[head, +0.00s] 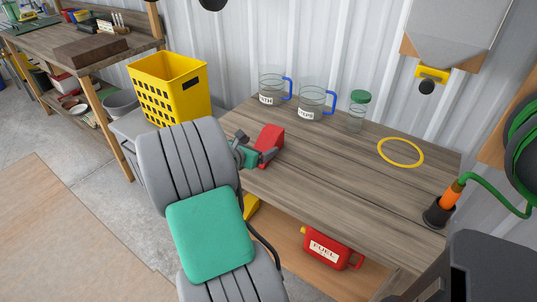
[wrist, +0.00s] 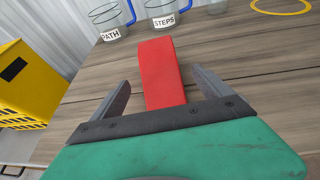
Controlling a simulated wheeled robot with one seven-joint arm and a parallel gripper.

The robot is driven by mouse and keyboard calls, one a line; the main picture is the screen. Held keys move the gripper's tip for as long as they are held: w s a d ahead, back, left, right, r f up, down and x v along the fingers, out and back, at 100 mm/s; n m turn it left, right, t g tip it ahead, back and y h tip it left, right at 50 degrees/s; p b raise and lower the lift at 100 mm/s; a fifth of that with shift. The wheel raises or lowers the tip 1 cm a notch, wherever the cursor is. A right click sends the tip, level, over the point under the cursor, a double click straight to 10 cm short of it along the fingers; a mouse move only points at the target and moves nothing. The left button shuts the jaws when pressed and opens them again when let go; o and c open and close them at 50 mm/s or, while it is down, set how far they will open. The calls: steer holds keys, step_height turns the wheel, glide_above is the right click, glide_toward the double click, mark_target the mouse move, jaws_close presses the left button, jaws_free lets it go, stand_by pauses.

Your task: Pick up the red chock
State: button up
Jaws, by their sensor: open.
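The red chock (head: 268,141) is a wedge-shaped block on the wooden workbench, near its left end. In the wrist view the red chock (wrist: 163,72) lies between the two dark fingers, with a gap visible on each side. My gripper (head: 259,151) is open around the near part of the chock. In the wrist view my gripper (wrist: 160,90) shows both fingers spread. The chock's near end is hidden behind the gripper's dark palm edge.
Two glass jugs with blue handles, labelled PATH (head: 271,91) and STEPS (head: 312,103), stand behind the chock. A green-lidded jar (head: 357,112) and yellow ring (head: 400,153) are farther right. A yellow basket (head: 170,88) stands left of the workbench (head: 340,185).

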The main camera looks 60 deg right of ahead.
mark_target(266, 141)
steer(key=x, duration=0.7)
steer(key=shift+d+b, duration=0.35)
steer(key=shift+d, duration=0.05)
steer(key=shift+c, duration=0.3)
jaws_close()
